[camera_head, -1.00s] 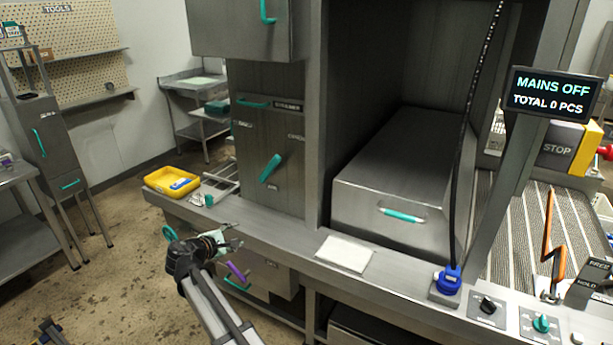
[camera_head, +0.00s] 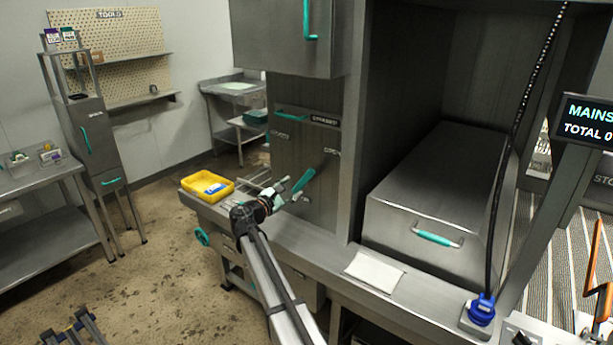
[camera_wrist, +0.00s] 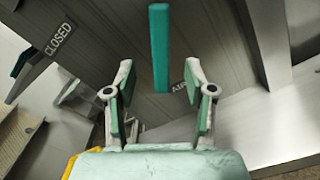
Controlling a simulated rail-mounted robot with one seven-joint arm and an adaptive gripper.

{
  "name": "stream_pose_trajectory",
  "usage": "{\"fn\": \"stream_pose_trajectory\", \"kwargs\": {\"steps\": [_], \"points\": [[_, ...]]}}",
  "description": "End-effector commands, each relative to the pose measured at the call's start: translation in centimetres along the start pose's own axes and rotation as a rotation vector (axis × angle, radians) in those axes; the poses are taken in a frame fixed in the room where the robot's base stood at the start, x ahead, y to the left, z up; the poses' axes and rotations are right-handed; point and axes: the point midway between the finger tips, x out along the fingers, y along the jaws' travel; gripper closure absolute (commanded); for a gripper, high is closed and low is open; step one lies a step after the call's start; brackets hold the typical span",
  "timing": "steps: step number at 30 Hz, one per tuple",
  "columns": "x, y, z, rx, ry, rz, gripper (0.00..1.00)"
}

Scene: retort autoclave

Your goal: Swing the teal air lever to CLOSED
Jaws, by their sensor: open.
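The teal air lever (camera_head: 304,181) is on the grey cabinet panel above the bench ledge, slanting up to the right. In the wrist view the teal lever (camera_wrist: 159,48) stands straight ahead, between and beyond the fingertips. A CLOSED label (camera_wrist: 59,38) shows to its left, and a partly hidden label (camera_wrist: 180,88) sits by its lower end. My gripper (camera_head: 283,187) is at the lever's lower left, fingers towards it. In the wrist view my gripper (camera_wrist: 160,85) is open with nothing between its fingers. I cannot tell whether it touches the lever.
A yellow tray (camera_head: 207,186) sits on the ledge to the left of my gripper. A white pad (camera_head: 374,272) lies on the ledge to the right. A teal handle (camera_head: 292,115) is above the lever. A steel box (camera_head: 430,190) with a teal handle stands in the right bay.

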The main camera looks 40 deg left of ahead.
Motion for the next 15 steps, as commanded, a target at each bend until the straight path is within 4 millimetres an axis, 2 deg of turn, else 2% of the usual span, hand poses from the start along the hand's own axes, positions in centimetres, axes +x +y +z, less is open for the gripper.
{"fn": "stream_pose_trajectory", "kwargs": {"steps": [1,6,15], "points": [[1.3,0.2,0.2,-0.001,-0.001,-0.002,0.46],[4.6,0.2,0.1,-0.001,0.000,-0.003,0.46],[8.6,0.1,0.1,0.000,0.000,-0.002,0.46]]}}
